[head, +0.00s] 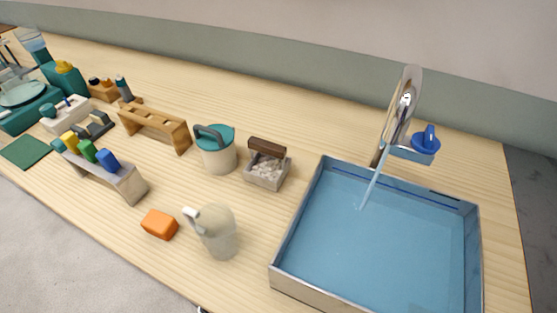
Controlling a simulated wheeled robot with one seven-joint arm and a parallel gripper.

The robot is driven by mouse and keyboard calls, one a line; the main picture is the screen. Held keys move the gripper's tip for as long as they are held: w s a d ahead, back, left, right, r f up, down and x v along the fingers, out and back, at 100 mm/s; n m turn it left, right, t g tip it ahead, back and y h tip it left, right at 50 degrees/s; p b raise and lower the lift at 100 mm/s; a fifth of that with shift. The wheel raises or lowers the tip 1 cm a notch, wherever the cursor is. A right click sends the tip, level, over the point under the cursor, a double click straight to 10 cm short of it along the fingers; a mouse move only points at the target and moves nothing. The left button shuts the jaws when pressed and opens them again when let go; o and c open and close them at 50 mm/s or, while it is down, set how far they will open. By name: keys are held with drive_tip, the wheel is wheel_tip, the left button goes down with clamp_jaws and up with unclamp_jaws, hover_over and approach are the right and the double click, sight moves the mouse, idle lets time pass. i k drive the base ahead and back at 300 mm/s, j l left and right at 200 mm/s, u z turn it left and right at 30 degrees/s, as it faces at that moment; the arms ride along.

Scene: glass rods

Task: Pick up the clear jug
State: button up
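The clear jug (220,236) stands upright on the wooden bench near its front edge. It looks pale and see-through, with a beige tint from the bench, and its whitish handle points to the left. Nothing is holding it. My gripper cannot be made out in the head view. A tiny pale and dark bit shows at the bottom edge below the jug, too small to identify.
An orange block (160,224) lies just left of the jug. Behind are a teal-lidded pot (216,160) and a grey box of pale pieces (263,181). The blue sink (375,250), with running tap (402,110), is right. Wooden racks (155,124) stand left.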

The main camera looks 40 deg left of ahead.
sight(215, 225)
drive_tip(key=j+u, duration=0.15)
drive_tip(key=u, duration=0.25)
drive_tip(key=j+u, duration=0.2)
drive_tip(key=u, duration=0.2)
drive_tip(key=j+u, duration=0.2)
drive_tip(key=u, duration=0.15)
